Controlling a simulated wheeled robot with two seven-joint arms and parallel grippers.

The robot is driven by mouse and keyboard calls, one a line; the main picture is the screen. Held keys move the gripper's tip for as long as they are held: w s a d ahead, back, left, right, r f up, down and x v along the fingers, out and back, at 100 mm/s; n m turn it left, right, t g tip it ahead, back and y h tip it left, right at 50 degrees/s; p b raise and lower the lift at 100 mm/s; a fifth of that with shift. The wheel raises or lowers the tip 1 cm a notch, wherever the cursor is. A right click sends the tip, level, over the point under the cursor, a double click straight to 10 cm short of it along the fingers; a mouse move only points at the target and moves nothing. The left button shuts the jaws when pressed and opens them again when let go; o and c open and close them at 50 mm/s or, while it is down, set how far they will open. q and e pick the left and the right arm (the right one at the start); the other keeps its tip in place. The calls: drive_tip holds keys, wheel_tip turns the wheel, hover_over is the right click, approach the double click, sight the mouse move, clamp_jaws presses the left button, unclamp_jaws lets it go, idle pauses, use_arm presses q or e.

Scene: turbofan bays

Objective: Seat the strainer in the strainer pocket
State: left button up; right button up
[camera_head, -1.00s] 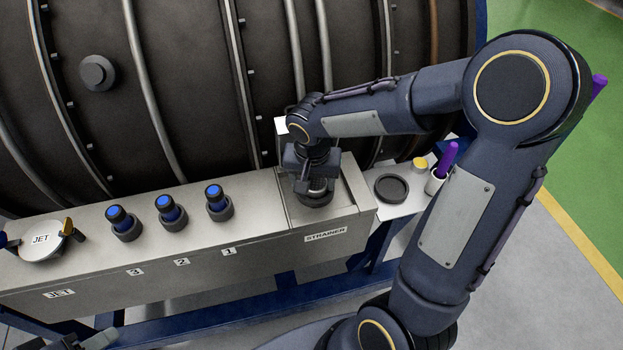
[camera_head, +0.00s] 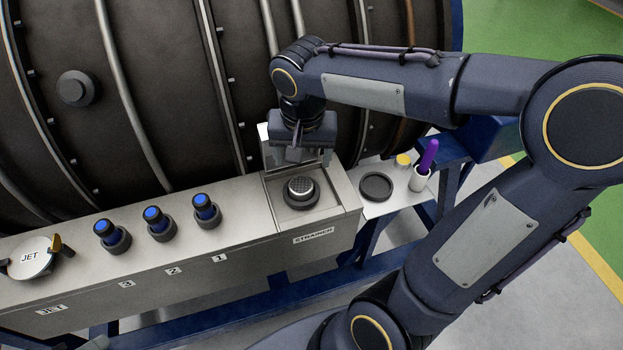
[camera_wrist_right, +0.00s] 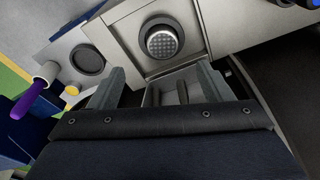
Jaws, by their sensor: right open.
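The strainer (camera_head: 299,186), a short cylinder with a pale mesh top, stands in the dark round ring of the strainer pocket (camera_head: 302,202), behind the STRAINER label. It looks upright, its top above the rim; how deep it sits I cannot tell. In the right wrist view the strainer (camera_wrist_right: 161,42) shows its round mesh face inside the dark ring (camera_wrist_right: 153,24). My right gripper (camera_head: 298,156) is open and empty, behind and above the strainer, apart from it. Its two spread fingers also show in the right wrist view (camera_wrist_right: 158,88). My left gripper is not in view.
Three blue-capped plugs (camera_head: 158,222) and a JET lid (camera_head: 32,258) stand on the bench to the left. To the right, a side shelf holds an empty dark dish (camera_head: 377,187), a yellow cap (camera_head: 403,160) and a purple-handled tool in a white cup (camera_head: 421,178). The ribbed engine casing (camera_head: 120,100) rises behind.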

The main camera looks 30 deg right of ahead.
drive_tip(key=s+a+f+n+t+y, duration=0.2)
drive_tip(key=s+a+n+t+y, duration=0.1)
drive_tip(key=s, duration=1.1)
drive_tip(key=shift+s+n+t+y, duration=0.15)
drive_tip(key=shift+n+t+y, duration=0.5)
drive_tip(key=shift+n, duration=0.45)
